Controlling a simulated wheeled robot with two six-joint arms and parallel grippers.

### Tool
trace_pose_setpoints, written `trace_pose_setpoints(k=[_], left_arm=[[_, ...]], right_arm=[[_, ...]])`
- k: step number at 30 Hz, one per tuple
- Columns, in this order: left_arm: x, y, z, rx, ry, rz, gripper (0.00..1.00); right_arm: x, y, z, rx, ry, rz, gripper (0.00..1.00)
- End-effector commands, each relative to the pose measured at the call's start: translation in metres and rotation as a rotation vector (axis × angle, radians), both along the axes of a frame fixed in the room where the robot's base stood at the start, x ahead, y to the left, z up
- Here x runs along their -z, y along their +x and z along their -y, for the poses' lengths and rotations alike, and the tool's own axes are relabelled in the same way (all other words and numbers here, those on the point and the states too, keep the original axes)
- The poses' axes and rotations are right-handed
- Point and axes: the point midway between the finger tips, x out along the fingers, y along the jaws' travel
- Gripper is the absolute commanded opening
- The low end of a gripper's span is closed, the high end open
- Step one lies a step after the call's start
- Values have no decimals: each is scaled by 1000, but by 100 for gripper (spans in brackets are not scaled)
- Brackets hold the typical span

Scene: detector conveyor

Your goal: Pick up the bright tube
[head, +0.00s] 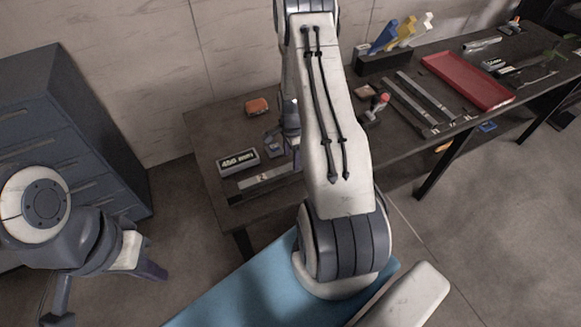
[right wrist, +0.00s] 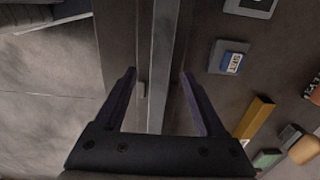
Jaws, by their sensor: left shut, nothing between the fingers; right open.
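I cannot single out the bright tube with certainty in either view. In the right wrist view my right gripper (right wrist: 158,75) is open, its two dark purple fingers spread above a long grey rail (right wrist: 162,50); nothing is held. My left gripper (head: 152,270) is shut and empty, low at the left, off the bench.
The dark bench (head: 215,135) carries a display box (head: 238,161), an orange block (head: 257,106), metal rails (head: 425,97), a red tray (head: 468,80) and a rack of coloured tools (head: 383,62). A grey drawer cabinet (head: 75,120) stands left. A blue-labelled box (right wrist: 231,62) sits right of the gripper.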

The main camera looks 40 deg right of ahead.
Motion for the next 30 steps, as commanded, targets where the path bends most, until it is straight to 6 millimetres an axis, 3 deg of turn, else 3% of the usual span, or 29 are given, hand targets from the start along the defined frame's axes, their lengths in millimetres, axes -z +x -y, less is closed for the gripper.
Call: trace_pose_setpoints(k=[3, 9, 19, 20, 25, 30], left_arm=[[-15, 0, 0, 2, 0, 0, 0], [-23, 0, 0, 4, 0, 0, 0], [-23, 0, 0, 4, 0, 0, 0], [-23, 0, 0, 4, 0, 0, 0], [-23, 0, 0, 4, 0, 0, 0], [-23, 0, 0, 4, 0, 0, 0]], right_arm=[[12, 0, -2, -1, 2, -5, 72], [37, 1, -3, 0, 2, -3, 72], [45, 1, -2, 0, 0, -1, 72], [45, 1, -2, 0, 0, -1, 65], [44, 1, -2, -1, 0, -1, 0], [44, 1, -2, -1, 0, -1, 0]])
